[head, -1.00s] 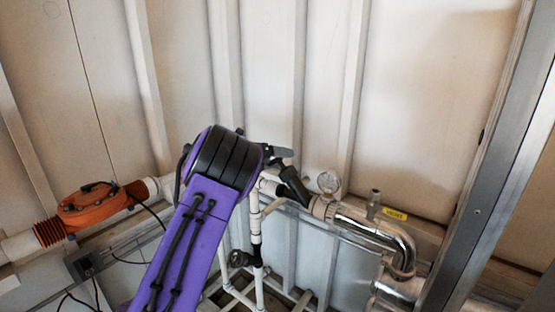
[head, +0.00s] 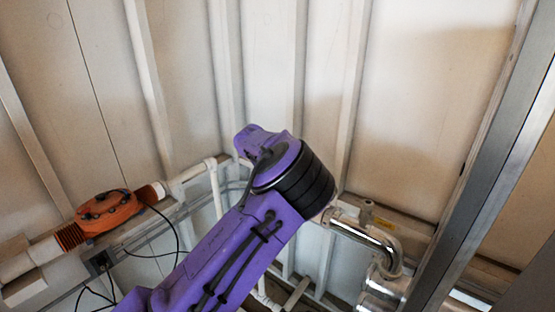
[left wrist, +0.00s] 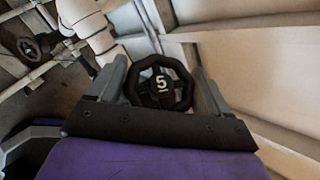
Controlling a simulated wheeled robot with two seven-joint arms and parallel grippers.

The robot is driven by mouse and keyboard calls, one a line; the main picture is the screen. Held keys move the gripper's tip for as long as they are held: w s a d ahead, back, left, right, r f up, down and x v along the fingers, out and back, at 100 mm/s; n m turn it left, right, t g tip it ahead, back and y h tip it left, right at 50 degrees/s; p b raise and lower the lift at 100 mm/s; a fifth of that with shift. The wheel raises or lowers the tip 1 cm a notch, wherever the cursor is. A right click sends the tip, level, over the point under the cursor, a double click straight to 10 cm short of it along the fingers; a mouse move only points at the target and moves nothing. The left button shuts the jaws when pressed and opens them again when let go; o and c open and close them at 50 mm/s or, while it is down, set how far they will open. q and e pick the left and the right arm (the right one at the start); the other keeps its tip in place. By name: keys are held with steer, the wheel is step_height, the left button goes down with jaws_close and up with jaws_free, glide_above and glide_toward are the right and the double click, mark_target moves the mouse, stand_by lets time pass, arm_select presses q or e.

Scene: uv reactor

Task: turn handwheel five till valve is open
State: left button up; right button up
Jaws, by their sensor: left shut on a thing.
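Handwheel five (left wrist: 160,86) is a black wheel with a white "5" on its hub, seen face-on in the left wrist view. My left gripper (left wrist: 160,72) has one grey finger on each side of the wheel's rim and is shut on it. In the head view my purple left arm covers the wheel and the gripper's fingers. Whether the valve is open cannot be seen. My right gripper is in neither view.
A second black handwheel (left wrist: 42,46) sits on pipework at the upper left of the left wrist view. In the head view an orange unit (head: 108,212) stands left of my arm, and a shiny bent metal pipe (head: 372,238) stands right. A panelled wall (head: 420,120) rises behind.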

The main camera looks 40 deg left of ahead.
arm_select(q)
steer(key=n+g, duration=0.1)
steer(key=n+g+y, duration=0.1)
steer(key=shift+w+r+g, duration=0.1)
steer(key=shift+r+g, duration=0.1)
steer(key=shift+g, duration=0.2)
steer(key=n+g, duration=0.2)
steer(key=g, duration=0.1)
steer(key=shift+n+y, duration=0.4)
steer(key=shift+a+r+n+g, duration=0.15)
steer(key=shift+n+g, duration=0.4)
steer(key=shift+g, duration=0.3)
steer(key=shift+d+r+n+g, duration=0.15)
steer(key=shift+n+g, duration=0.4)
steer(key=shift+g, duration=0.3)
steer(key=shift+a, duration=0.1)
steer(key=shift+d+f+g, duration=0.2)
steer(key=shift+f+g, duration=0.1)
steer(key=shift+f, duration=0.15)
steer(key=o, duration=0.8)
steer(key=shift+o, duration=0.9)
steer(key=shift+a, duration=0.1)
